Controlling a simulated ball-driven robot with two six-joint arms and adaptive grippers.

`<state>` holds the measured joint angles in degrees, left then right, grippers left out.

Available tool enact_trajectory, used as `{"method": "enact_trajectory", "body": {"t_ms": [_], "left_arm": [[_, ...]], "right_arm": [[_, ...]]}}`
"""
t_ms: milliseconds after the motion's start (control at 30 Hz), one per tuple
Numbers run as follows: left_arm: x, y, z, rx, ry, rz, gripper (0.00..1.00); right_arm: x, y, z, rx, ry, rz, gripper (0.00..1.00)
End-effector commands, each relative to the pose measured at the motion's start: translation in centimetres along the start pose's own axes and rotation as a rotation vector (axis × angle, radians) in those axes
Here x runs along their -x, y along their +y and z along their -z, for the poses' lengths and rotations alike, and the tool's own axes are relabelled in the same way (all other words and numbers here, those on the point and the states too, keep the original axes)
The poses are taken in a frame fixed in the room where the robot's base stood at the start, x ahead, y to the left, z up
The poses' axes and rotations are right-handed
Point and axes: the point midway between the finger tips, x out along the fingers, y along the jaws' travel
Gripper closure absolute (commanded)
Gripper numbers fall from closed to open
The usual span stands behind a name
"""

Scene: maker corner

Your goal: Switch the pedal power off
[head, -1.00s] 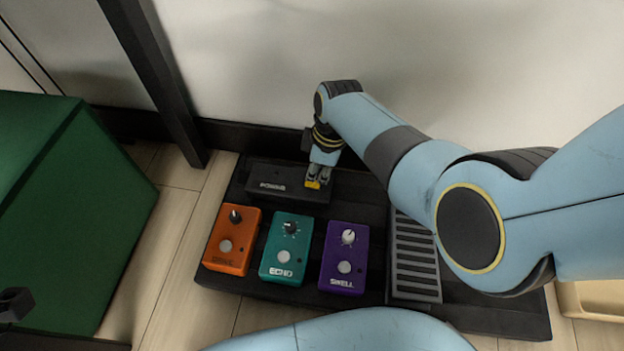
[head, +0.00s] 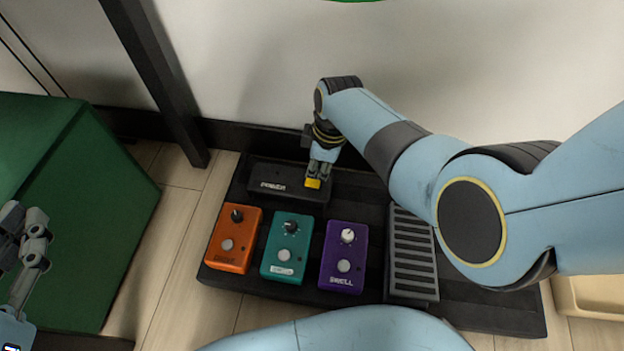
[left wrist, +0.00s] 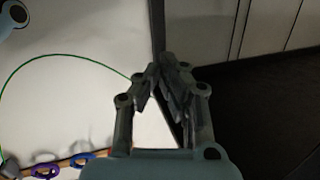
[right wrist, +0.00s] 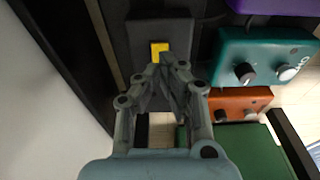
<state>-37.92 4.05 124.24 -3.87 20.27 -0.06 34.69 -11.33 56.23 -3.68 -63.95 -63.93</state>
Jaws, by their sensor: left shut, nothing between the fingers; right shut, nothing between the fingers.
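The black power box (head: 275,186), lettered POWER, lies at the back of the black pedal board (head: 357,215). Its yellow switch (head: 312,183) is at the box's right end in the head view, and it also shows in the right wrist view (right wrist: 159,50). My right gripper (head: 317,175) is shut and empty, with its fingertips right at the switch; I cannot tell whether they touch. The fingertips also show in the right wrist view (right wrist: 165,62). My left gripper (head: 24,240) is shut and empty at the far left, away from the board.
Orange (head: 233,240), teal (head: 287,248) and purple (head: 343,257) pedals stand in front of the power box. A grey ribbed pedal (head: 412,255) is to their right. A green block (head: 80,200) stands left of the board, beside a dark post (head: 150,80). A pale wall rises behind.

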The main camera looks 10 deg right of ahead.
Motion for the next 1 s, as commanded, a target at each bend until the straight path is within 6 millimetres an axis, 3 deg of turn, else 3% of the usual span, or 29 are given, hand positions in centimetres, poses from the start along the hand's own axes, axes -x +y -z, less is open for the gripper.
{"method": "enact_trajectory", "body": {"t_ms": [967,1000], "left_arm": [[4.8,0.5,-7.5,0.031,-0.320,0.000,1.00],[4.5,0.3,-7.2,0.033,-0.361,0.002,1.00]], "right_arm": [[1.4,0.0,0.2,0.000,0.000,-0.001,1.00],[2.2,0.2,0.4,0.000,0.001,-0.004,1.00]]}}
